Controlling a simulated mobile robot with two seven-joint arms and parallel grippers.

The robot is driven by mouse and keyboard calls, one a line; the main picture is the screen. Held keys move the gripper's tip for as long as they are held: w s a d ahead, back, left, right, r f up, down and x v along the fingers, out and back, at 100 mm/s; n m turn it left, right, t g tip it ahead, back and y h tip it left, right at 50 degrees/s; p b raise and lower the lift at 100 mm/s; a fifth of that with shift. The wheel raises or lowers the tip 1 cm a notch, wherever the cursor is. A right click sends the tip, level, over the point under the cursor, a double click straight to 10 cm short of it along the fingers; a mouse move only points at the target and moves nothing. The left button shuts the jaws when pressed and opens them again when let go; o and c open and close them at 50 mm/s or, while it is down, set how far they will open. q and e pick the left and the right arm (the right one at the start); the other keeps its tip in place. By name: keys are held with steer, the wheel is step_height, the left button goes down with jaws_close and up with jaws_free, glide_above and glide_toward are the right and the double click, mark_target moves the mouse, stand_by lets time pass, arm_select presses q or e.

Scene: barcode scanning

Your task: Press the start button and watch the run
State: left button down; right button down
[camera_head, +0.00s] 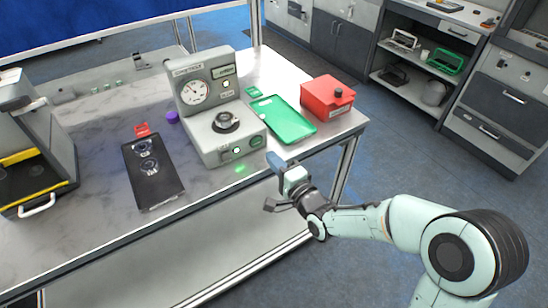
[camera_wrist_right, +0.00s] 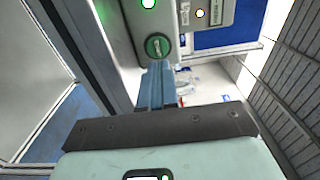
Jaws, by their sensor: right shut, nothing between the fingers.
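A grey test machine (camera_head: 222,143) with a round dial gauge (camera_head: 194,92) stands on the marble-topped table. Its front face carries green round controls, one of them the green button (camera_head: 255,141); a green round button also shows in the right wrist view (camera_wrist_right: 157,46). A dark round part (camera_head: 226,121) sits on top of the machine's base. My right gripper (camera_head: 274,161) is shut and empty, just off the table's front edge near the machine's right front. In the wrist view its blue fingers (camera_wrist_right: 157,84) point at the green button; I cannot tell whether they touch it. My left gripper is out of view.
A grey stand with a yellow edge (camera_head: 42,152) is at far left.

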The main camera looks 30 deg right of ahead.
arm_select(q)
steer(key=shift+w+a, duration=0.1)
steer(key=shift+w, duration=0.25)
arm_select(e)
steer(key=s, duration=0.7)
steer(key=shift+s+d, duration=0.25)
steer(key=shift+f, duration=0.1)
stand_by(1.3)
